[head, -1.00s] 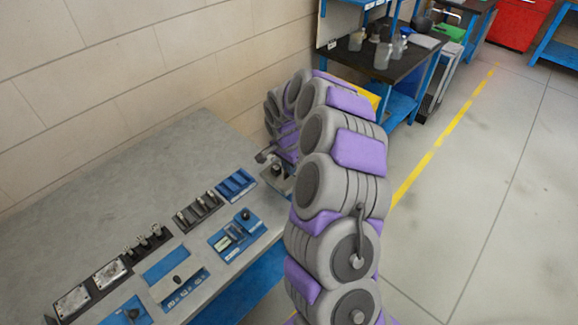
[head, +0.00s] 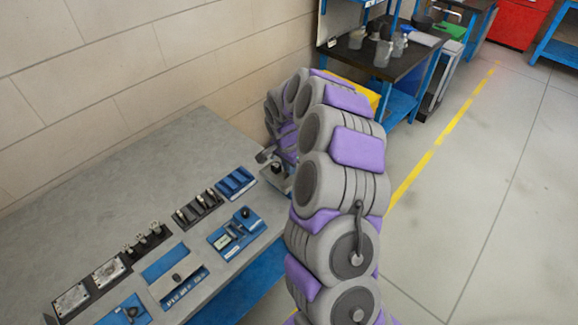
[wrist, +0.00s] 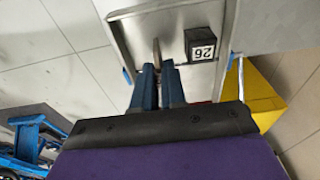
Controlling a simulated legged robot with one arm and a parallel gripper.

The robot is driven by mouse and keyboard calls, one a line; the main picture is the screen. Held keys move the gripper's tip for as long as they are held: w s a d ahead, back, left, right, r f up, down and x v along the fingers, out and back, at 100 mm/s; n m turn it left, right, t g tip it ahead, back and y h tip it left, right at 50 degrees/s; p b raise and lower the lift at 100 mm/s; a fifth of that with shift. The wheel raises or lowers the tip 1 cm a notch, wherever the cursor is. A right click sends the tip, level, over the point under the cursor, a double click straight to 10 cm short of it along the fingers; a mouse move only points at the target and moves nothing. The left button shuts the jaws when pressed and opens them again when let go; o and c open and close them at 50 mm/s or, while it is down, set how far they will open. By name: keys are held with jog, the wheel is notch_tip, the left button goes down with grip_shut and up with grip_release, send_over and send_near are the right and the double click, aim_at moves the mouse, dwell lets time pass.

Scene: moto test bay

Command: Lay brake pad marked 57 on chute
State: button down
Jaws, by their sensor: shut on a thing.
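In the wrist view my gripper (wrist: 158,82) has its two blue fingers close together, shut on a thin grey-brown piece. This looks like the brake pad (wrist: 157,54), seen nearly edge-on. Its marking is not visible. The fingers point at a grey metal tray-like surface (wrist: 140,28) with a raised rim, which may be the chute. I cannot tell whether the pad touches it. A black block (wrist: 201,44) with a white label reading 26, upside down, sits on that surface, right of the fingertips.
A yellow bin-like thing (wrist: 264,92) is right of the metal surface. In the head view a grey bench (head: 80,215) holds blue and black fixtures (head: 237,232) at left. A dark-topped table (head: 375,62) with bottles stands at the back.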

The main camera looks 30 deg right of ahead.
dwell(0.4)
jog(key=c, duration=1.1)
grip_release()
jog(key=shift+r+p, duration=0.6)
jog(key=shift+r, duration=2.95)
